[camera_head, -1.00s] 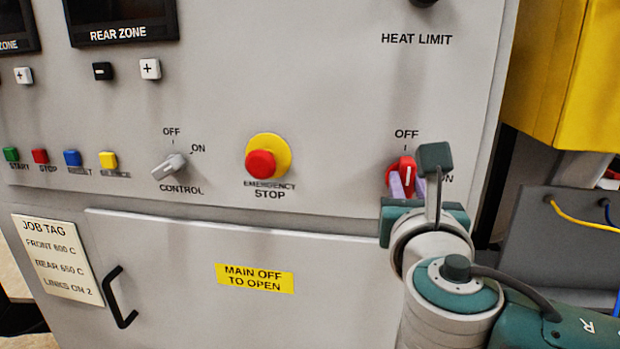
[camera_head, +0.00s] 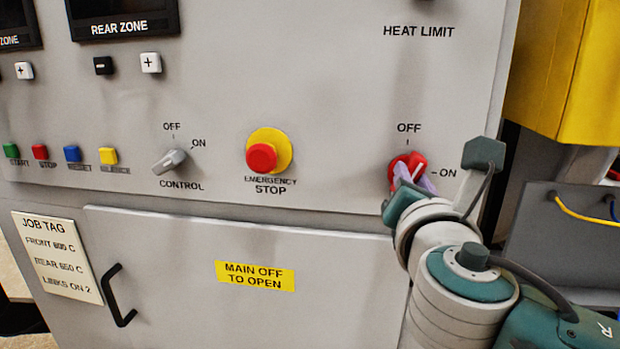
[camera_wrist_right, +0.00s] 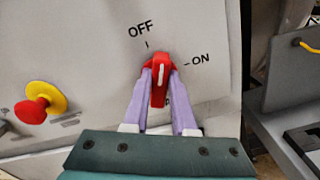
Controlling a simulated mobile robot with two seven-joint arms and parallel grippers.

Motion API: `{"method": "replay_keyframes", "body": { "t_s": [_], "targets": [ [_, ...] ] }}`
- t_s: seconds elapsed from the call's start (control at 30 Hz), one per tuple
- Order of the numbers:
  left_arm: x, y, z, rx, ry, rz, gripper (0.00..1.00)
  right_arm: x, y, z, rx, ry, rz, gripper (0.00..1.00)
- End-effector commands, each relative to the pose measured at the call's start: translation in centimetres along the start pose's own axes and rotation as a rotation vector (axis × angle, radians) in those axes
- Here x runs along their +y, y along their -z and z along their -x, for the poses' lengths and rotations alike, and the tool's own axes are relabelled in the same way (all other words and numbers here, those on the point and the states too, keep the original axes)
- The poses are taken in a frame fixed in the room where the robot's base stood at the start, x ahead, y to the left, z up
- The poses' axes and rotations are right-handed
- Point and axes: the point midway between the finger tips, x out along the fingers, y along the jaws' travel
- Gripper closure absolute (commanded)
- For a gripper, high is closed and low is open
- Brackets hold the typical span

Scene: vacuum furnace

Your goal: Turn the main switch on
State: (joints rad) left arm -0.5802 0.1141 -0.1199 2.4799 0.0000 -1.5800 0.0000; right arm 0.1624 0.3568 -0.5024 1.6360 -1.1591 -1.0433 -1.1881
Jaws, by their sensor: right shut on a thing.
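The main switch (camera_head: 408,164) is a red rotary knob with a white mark, low on the right of the grey panel. Its OFF label is above it and its ON label to its right. My right gripper (camera_head: 414,177) is shut on the knob, with one purple finger on each side. In the right wrist view the knob (camera_wrist_right: 160,72) sits between both fingers, and its white mark points between the OFF and ON ticks. The fingers hide part of the knob. My left gripper is not in view.
The emergency stop (camera_head: 262,157) and the grey control switch (camera_head: 170,161) are to the left. Below is a door with a yellow label (camera_head: 255,276) and a black handle (camera_head: 119,296). A yellow box (camera_head: 562,70) and cables stand at the right.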

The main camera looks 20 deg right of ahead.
Motion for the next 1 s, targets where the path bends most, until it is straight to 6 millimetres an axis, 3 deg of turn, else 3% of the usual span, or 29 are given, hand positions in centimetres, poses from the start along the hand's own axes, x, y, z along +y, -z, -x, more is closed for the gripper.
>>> {"method": "replay_keyframes", "body": {
  "t_s": [1.0],
  "targets": [
    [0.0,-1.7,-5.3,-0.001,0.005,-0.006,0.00,-0.7,0.5,0.0,-0.002,0.001,-0.938,1.00]
  ]
}}
